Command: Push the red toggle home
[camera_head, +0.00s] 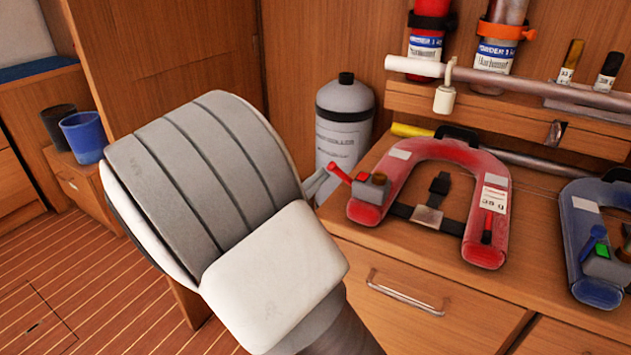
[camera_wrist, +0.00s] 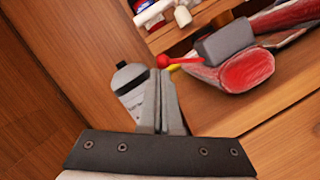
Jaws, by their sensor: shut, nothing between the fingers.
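The red toggle (camera_head: 339,173) is a thin lever with a round knob, sticking out to the left from the grey inflator block (camera_head: 371,186) on the red life vest (camera_head: 397,170). In the wrist view the red toggle (camera_wrist: 163,61) shows its knob just above my fingertips, with its stem running right to the grey block (camera_wrist: 225,42). My gripper (camera_head: 325,179) is shut and empty, its tips at the knob in both views. I cannot tell whether they touch it. My wrist hides part of the counter's left edge.
A grey cylinder (camera_head: 344,125) stands behind my fingers. A blue life vest (camera_head: 585,225) lies to the right on the wooden counter (camera_head: 535,232). A white rail (camera_head: 415,67) and strapped bottles (camera_head: 428,35) are above. The floor at left is free.

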